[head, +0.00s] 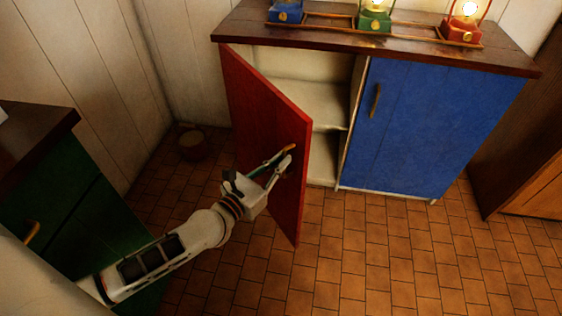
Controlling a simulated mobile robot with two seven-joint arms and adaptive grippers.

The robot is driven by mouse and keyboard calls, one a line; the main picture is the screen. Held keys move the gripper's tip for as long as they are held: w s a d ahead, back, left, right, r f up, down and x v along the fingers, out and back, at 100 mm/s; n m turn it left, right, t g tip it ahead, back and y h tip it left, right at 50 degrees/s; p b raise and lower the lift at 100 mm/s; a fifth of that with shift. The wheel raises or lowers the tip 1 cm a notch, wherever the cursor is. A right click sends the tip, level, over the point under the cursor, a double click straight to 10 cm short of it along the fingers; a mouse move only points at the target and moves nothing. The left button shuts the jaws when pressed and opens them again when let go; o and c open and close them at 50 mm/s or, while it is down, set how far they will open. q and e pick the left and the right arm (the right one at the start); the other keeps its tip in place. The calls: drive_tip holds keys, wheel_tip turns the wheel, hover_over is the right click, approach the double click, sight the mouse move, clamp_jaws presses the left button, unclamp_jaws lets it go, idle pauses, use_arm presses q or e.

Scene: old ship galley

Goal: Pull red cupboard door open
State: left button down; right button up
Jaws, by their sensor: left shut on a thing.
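The red cupboard door (262,125) stands open, swung out to the left from its hinge side. Behind it, pale shelves (312,103) show inside the cupboard, and the part of them I see is empty. My left gripper (285,160) is at the door's free edge, shut on the brass door handle (290,149). The fingers partly hide the handle. The blue cupboard door (415,125) on the right is shut and has its own brass handle (375,101). My right gripper is not in view.
Blue (286,12), green (374,21) and red (461,29) lanterns stand on the cupboard top. A green cabinet (70,220) is at the left, near my arm. A small bucket (193,145) stands in the corner. The tiled floor (400,260) before the cupboard is clear.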

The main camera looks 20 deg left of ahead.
use_arm(q)
drive_tip(key=shift+w+a+r, duration=0.1)
drive_tip(key=shift+w+a, duration=0.2)
drive_tip(key=shift+a, duration=0.4)
drive_tip(key=c, duration=2.2)
unclamp_jaws()
drive_tip(key=shift+a, duration=0.1)
